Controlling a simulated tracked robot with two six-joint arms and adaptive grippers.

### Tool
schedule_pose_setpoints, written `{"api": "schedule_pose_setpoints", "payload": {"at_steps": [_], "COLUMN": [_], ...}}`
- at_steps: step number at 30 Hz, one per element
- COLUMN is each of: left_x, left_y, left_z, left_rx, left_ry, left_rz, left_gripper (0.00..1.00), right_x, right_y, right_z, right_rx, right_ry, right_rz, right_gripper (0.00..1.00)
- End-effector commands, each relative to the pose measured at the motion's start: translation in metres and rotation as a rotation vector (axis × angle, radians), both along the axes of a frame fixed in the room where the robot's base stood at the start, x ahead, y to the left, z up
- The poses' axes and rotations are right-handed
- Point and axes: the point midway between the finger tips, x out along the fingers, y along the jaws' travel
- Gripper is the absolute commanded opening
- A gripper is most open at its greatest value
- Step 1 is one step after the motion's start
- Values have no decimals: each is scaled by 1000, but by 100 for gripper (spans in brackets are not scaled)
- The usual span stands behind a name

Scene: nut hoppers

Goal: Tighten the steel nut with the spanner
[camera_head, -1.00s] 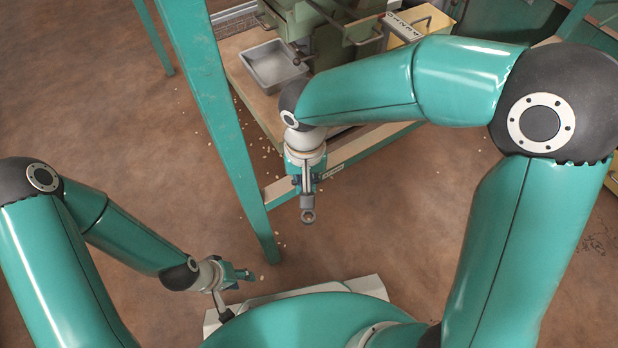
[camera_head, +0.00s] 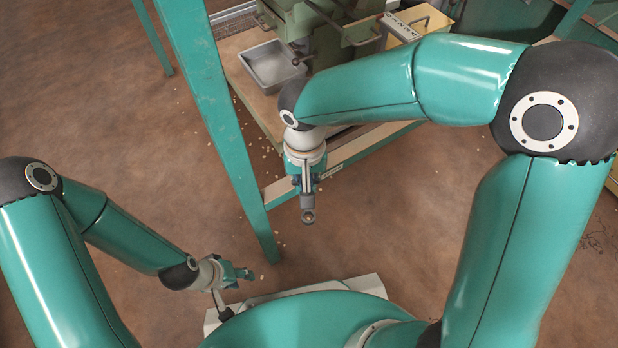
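My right gripper (camera_head: 307,185) hangs in the middle of the view, pointing down, in front of the bench's lower rail. It is shut on a grey tool with a ring end, which looks like the spanner (camera_head: 308,216); the ring hangs lowest, over the floor. My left gripper (camera_head: 243,273) is low and left of the middle, just above the pale base edge and apart from the spanner. It is small and seen from above, so I cannot tell whether it is open or shut. I cannot make out the steel nut.
A teal post (camera_head: 222,130) stands left of my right gripper. Behind it, a low wooden shelf carries a grey metal tray (camera_head: 272,66), green machinery (camera_head: 318,35) and a yellowish box (camera_head: 412,22). Small pale bits lie scattered on the brown floor. Floor at the left is clear.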

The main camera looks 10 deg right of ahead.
Motion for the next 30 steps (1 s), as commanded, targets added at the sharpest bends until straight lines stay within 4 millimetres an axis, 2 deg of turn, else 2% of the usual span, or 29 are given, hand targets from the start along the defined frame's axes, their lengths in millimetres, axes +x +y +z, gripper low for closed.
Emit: {"api": "schedule_pose_setpoints", "payload": {"at_steps": [30], "left_x": [0], "left_y": [0], "left_z": [23], "left_rx": [0], "left_ry": [0], "left_rz": [0], "left_gripper": [40], "right_x": [2], "right_y": [0], "right_z": [27], "right_rx": [0], "right_ry": [-1], "right_rz": [-1], "right_gripper": [0]}}
